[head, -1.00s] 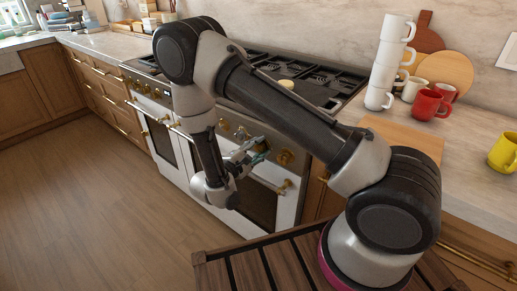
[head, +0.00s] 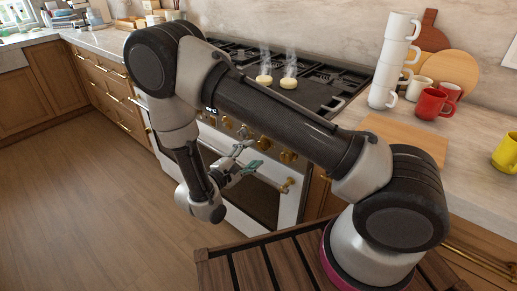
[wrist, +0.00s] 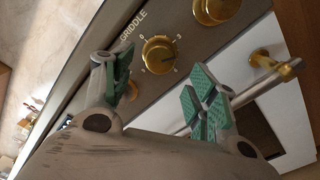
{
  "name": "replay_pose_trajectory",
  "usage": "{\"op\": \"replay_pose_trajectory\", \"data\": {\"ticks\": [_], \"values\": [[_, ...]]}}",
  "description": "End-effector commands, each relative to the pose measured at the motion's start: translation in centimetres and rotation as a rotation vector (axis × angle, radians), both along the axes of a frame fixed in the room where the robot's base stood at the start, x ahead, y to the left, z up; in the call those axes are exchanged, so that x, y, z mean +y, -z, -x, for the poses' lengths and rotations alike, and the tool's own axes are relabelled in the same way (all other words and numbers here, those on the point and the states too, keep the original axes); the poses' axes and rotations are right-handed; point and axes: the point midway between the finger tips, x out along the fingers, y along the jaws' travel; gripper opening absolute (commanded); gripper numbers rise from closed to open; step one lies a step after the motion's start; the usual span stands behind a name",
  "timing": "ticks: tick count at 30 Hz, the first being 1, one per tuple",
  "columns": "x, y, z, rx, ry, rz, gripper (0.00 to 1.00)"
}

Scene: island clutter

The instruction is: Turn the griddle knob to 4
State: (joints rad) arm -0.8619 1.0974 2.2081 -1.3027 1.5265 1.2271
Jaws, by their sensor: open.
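The griddle knob (wrist: 158,54) is a round gold dial under the printed word GRIDDLE on the dark stove panel, with small numbers around it. A dark pointer line on it points toward the right of the wrist view; I cannot tell for sure which number it marks. My gripper (wrist: 163,92) is open, its green-padded fingers on either side below the knob, with nothing between them. The knob looks apart from the fingers. In the head view my gripper (head: 246,158) is in front of the stove panel, among the gold knobs.
An oven handle (wrist: 265,82) on a gold bracket lies right of the fingers. Two pale round pieces (head: 289,83) steam on the stove top. A stack of white mugs (head: 391,65) stands on the right counter.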

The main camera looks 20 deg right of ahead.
Motion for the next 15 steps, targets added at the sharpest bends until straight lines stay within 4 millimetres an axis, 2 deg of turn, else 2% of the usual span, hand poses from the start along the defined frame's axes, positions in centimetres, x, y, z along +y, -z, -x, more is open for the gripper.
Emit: {"op": "replay_pose_trajectory", "data": {"ticks": [1, 6, 10, 15], "values": [[1.1, 0.0, 0.6, 0.000, -0.005, -0.001, 0.58], [3.6, 0.0, 2.4, -0.001, -0.003, -0.001, 0.58], [4.6, 0.0, 3.1, 0.000, -0.001, 0.000, 0.58], [4.9, 0.0, 3.3, 0.000, 0.001, 0.000, 0.58]]}}
